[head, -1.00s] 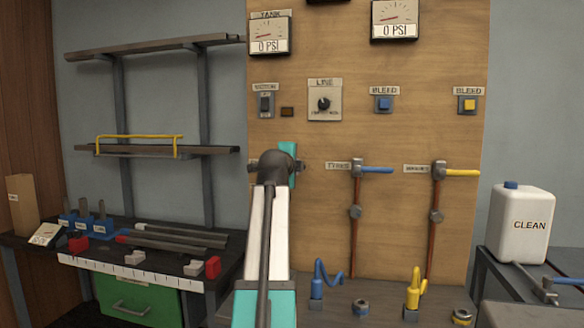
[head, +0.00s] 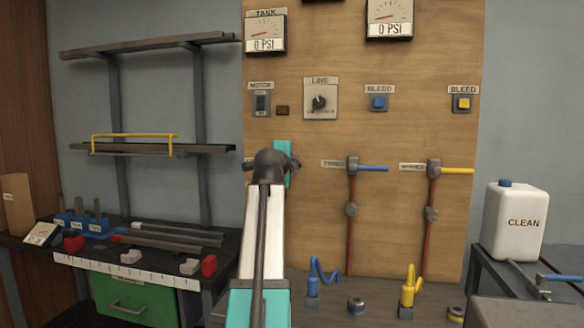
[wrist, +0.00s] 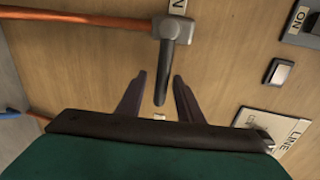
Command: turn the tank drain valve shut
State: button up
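In the wrist view a dark valve lever (wrist: 167,60) runs down from a grey valve body (wrist: 172,27) on the wood panel. An orange-brown pipe (wrist: 95,17) enters the body from the left, and a label beside it shows only an "N". My gripper (wrist: 159,75) is open, with one finger on each side of the lever's free end. A gap shows on both sides, and I cannot tell depth. In the head view my arm hides this valve and the fingers.
To the right on the panel are a blue-handled valve (head: 371,168) and a yellow-handled valve (head: 455,170). Above are a LINE knob (head: 319,102) and two gauges reading 0 PSI. A dark workbench (head: 150,245) stands left, and a white CLEAN jug (head: 522,222) stands right.

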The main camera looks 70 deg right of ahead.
jog(key=w+p+v, duration=0.1)
jog(key=v, duration=1.2)
jog(key=shift+s+a, duration=0.35)
jog(key=shift+s, duration=0.1)
jog(key=shift+r, duration=0.1)
